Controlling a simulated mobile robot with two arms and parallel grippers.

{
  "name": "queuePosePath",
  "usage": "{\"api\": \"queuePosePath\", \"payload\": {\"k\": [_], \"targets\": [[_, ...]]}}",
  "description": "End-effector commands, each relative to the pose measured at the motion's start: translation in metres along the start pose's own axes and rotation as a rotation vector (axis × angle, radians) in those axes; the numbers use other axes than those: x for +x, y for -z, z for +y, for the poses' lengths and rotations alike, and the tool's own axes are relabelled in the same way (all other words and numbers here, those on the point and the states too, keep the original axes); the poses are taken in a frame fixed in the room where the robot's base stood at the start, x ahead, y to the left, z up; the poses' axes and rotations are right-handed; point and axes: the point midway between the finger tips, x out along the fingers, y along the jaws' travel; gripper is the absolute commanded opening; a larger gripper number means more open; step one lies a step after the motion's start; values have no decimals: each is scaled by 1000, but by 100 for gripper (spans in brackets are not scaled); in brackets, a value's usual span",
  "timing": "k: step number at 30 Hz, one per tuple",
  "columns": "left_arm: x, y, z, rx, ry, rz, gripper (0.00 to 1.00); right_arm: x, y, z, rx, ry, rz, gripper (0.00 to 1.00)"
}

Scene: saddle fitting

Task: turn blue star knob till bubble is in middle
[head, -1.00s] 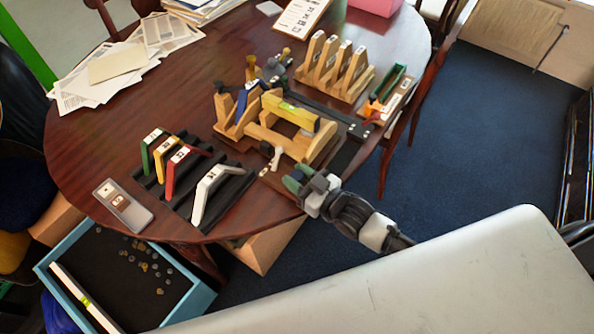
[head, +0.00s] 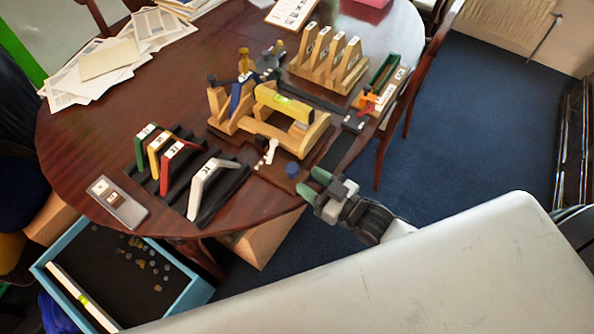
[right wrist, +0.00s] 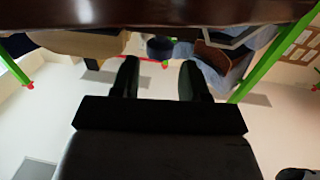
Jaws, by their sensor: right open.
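The blue knob (head: 292,170) sits at the table's near edge, in front of the wooden fixture (head: 262,128). Its star shape is too small to make out. A yellow level (head: 285,105) lies on top of the fixture with a green vial; the bubble's position is too small to tell. My right gripper (head: 313,184) is open and empty, just right of the knob and apart from it. In the right wrist view the dark knob (right wrist: 160,48) shows between and beyond the two open fingertips (right wrist: 158,66). My left gripper is not in view.
A white peg (head: 270,151) stands left of the knob. Coloured angled pieces (head: 170,162) sit in a black rack on the left. Wooden upright blocks (head: 328,65) and a tray with a green part (head: 384,75) are at the back right. A blue-walled box (head: 196,296) stands below left.

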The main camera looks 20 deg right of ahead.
Motion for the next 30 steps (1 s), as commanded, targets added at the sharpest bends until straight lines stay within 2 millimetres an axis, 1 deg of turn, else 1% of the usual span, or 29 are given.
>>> {"api": "queuePosePath", "payload": {"k": [1, 3, 6, 9, 13, 30], "targets": [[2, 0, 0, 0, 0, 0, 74, -12, -2, 0, 1, 1, -3, 45], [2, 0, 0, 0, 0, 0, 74, -24, -1, 0, 0, 1, -2, 45], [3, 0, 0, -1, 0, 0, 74, -38, -1, 0, 1, 0, -1, 45], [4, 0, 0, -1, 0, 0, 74, -46, 0, 0, 0, 0, 0, 45], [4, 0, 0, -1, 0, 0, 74, -49, 1, 0, -1, 0, 3, 45], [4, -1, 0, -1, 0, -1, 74, -49, 1, 0, 0, 0, 2, 45]]}}
